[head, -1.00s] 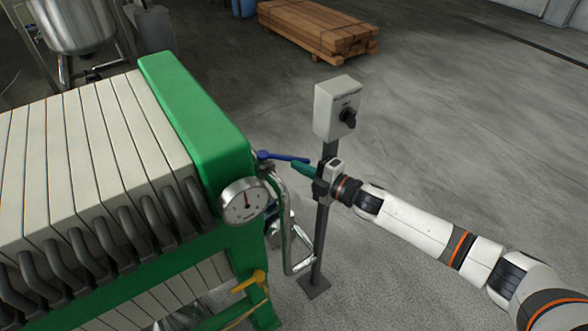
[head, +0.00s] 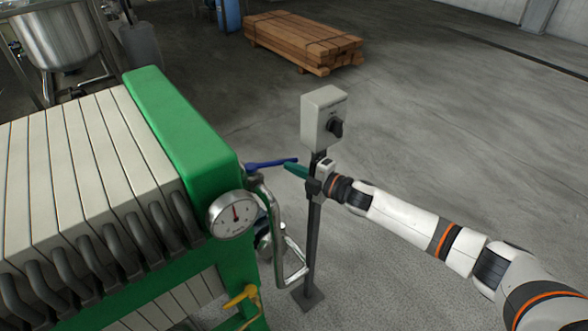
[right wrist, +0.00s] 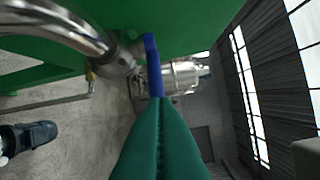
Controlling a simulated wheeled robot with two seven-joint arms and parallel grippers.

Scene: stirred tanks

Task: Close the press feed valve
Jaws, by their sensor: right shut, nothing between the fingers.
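A blue lever handle (head: 272,163) sticks out to the right from the pipework at the end of the green filter press (head: 180,130). It lies roughly level, crosswise to the press end. My right gripper (head: 290,170) has green fingers, which are shut and empty just below and beside the lever's free end. In the right wrist view the closed fingers (right wrist: 160,145) point at the blue lever (right wrist: 153,65), whose near end meets or overlaps their tips; I cannot tell whether they touch. My left gripper is out of view.
A grey switch box (head: 324,115) on a post stands close behind my right gripper. A pressure gauge (head: 232,214), a bent metal pipe (head: 296,262) and a yellow handle (head: 240,297) are at the press end. Stacked timber (head: 303,42) lies farther back; floor to the right is clear.

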